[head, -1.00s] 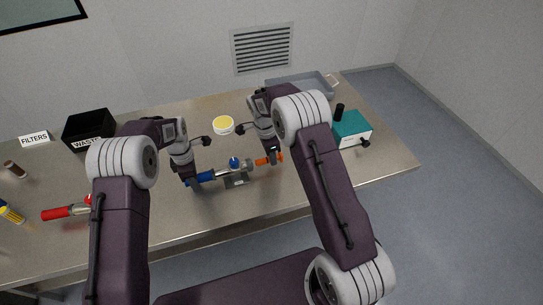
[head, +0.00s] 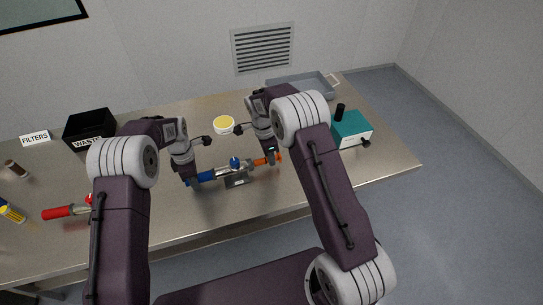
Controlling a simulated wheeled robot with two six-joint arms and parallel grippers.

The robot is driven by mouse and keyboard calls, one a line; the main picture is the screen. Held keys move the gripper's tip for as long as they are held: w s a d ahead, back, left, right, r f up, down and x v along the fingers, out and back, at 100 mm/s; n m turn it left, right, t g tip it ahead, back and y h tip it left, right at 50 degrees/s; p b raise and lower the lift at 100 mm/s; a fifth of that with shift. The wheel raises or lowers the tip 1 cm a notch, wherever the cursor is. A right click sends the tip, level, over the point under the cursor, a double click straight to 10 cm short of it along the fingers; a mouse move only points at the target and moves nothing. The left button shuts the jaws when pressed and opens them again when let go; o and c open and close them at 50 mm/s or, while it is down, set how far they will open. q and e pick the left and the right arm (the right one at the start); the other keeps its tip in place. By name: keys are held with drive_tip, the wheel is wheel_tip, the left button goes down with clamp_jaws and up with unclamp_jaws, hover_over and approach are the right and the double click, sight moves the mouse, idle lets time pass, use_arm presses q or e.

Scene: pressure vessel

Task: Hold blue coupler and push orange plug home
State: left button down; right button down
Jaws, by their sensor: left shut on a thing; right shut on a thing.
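The blue coupler (head: 206,176) is at the left end of a metal fitting (head: 236,179) that stands on the table. My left gripper (head: 193,181) is shut on the blue coupler. The orange plug (head: 262,161) is at the right end of the same fitting, in line with it. My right gripper (head: 274,158) is shut on the orange plug. The fingers partly hide both parts. A blue knob (head: 234,162) sits on top of the fitting. How deep the plug sits is too small to tell.
A black waste bin (head: 90,128), a yellow-topped round container (head: 224,124), a teal box (head: 351,129) and a grey tray (head: 300,84) stand on the steel table (head: 300,185). A red-handled tool (head: 58,212) lies at left. The table front is clear.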

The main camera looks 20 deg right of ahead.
sight(259, 161)
drive_tip(key=shift+a, duration=2.2)
drive_tip(key=c, duration=1.2)
unclamp_jaws()
drive_tip(key=r, duration=0.4)
drive_tip(key=a+r, duration=0.1)
drive_tip(key=r, duration=0.7)
drive_tip(key=shift+a, duration=0.2)
use_arm(q)
drive_tip(key=c, duration=0.9)
unclamp_jaws()
drive_tip(key=shift+c, duration=0.2)
